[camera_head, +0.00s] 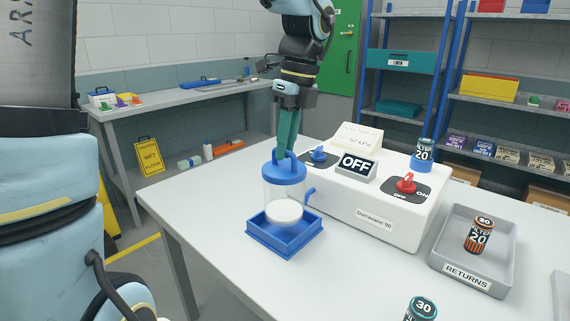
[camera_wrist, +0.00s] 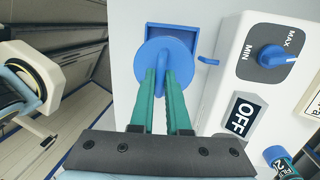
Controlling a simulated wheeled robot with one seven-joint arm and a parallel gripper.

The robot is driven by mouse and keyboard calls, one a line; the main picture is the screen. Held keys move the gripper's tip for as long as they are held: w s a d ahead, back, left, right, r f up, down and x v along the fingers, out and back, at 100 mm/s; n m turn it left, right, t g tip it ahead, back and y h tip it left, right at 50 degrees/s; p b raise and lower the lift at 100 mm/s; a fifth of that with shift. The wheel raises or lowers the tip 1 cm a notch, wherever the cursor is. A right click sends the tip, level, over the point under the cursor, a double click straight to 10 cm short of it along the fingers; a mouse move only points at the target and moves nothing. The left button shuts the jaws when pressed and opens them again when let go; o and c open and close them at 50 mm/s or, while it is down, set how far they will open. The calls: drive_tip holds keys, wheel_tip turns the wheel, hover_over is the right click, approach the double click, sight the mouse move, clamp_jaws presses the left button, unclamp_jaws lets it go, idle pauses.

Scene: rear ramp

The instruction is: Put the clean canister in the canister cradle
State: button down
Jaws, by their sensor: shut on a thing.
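The clear canister (camera_head: 284,190) has a blue lid (camera_head: 284,172) with a loop handle and a white round disc at its bottom. My gripper (camera_head: 288,151) has its green fingers shut on the lid handle from above. The canister stands upright over the blue square canister cradle (camera_head: 268,244), its lower end within the cradle's outline. I cannot tell whether it rests on the cradle floor or hangs just above. In the wrist view the lid (camera_wrist: 163,55) hides most of the cradle (camera_wrist: 153,29), and my fingers (camera_wrist: 164,78) grip near the lid's middle.
A white machine (camera_head: 375,215) with an OFF display, blue dial and red switch stands close to the right. A blue hooked spout (camera_head: 310,192) juts beside the canister. A grey returns tray (camera_head: 507,262) holds an orange-black filter. Another filter (camera_head: 421,308) stands at the front. The table's left is clear.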

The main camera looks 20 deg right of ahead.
sight(286, 167)
drive_tip(key=shift+f, duration=1.9)
drive_tip(key=c, duration=0.9)
unclamp_jaws()
wheel_tip(286, 167, up, 12)
drive_tip(key=d, duration=0.2)
drive_tip(key=shift+b, duration=0.3)
